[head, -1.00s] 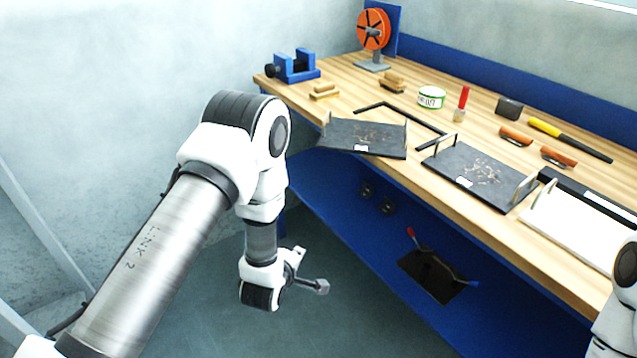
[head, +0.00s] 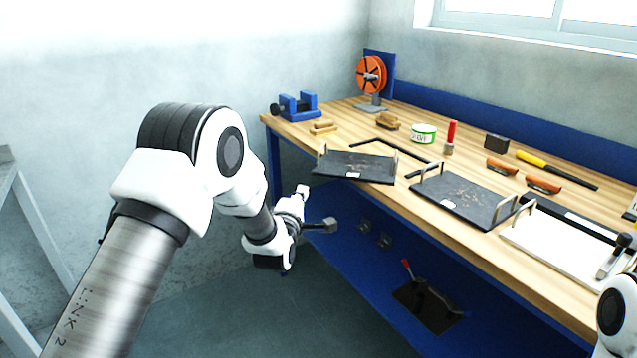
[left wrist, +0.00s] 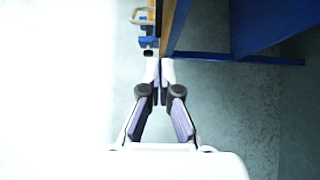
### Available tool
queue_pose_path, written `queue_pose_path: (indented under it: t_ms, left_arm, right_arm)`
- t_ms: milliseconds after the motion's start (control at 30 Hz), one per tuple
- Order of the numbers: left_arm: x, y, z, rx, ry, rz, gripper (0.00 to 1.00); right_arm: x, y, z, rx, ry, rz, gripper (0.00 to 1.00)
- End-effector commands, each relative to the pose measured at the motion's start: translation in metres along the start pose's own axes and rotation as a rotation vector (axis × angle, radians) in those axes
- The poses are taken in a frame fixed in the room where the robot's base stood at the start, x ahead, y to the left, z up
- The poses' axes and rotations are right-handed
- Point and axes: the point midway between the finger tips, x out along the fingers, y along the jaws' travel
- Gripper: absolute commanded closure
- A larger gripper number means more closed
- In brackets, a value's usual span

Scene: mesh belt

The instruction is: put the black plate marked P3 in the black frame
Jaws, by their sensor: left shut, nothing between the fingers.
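Two black plates with handles, each with a small white label too small to read, lie on the bench. The left plate (head: 352,167) sticks out over the front edge. The right plate (head: 466,192) lies further right. I cannot tell which is P3. The thin black frame (head: 378,142) lies flat behind the left plate, which hides part of it. My left gripper (head: 302,189) is in front of the bench, left of and below the left plate, apart from it. Its fingers are closed and empty in the left wrist view (left wrist: 160,78). My right wrist shows only partly at the right edge; its fingers are unclear.
Along the bench (head: 412,205) stand a blue vise (head: 298,107), an orange reel (head: 371,75), a white-green tin (head: 423,133) and several hand tools. A white board (head: 560,245) lies at the right. A lower blue shelf holds a dark item (head: 427,305).

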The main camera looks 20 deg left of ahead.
Motion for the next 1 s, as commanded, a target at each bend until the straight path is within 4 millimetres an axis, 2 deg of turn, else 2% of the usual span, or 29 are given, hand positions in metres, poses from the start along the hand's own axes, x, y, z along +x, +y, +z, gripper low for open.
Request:
queue_pose_path:
  t_ms: [200, 333, 500, 800, 1000]
  left_arm:
    - [0.047, 0.001, 0.003, 0.002, -0.001, 0.002, 1.0]
    - [0.061, 0.0, 0.019, 0.001, -0.001, -0.001, 1.0]
    - [0.07, -0.001, 0.028, 0.001, -0.001, -0.002, 1.0]
    - [0.07, -0.001, 0.029, 0.001, 0.0, -0.002, 1.0]
    - [0.08, -0.004, 0.038, 0.002, -0.001, 0.0, 1.0]
  right_arm:
    - [-0.004, 0.0, 0.0, 0.0, 0.0, 0.0, 0.38]
    - [-0.005, 0.0, 0.0, 0.0, 0.0, 0.0, 0.38]
    - [-0.006, 0.0, 0.0, 0.0, 0.0, 0.0, 0.38]
    - [-0.005, 0.0, 0.0, 0.0, 0.0, 0.0, 0.38]
    - [0.006, 0.0, 0.0, 0.0, 0.0, 0.0, 0.38]
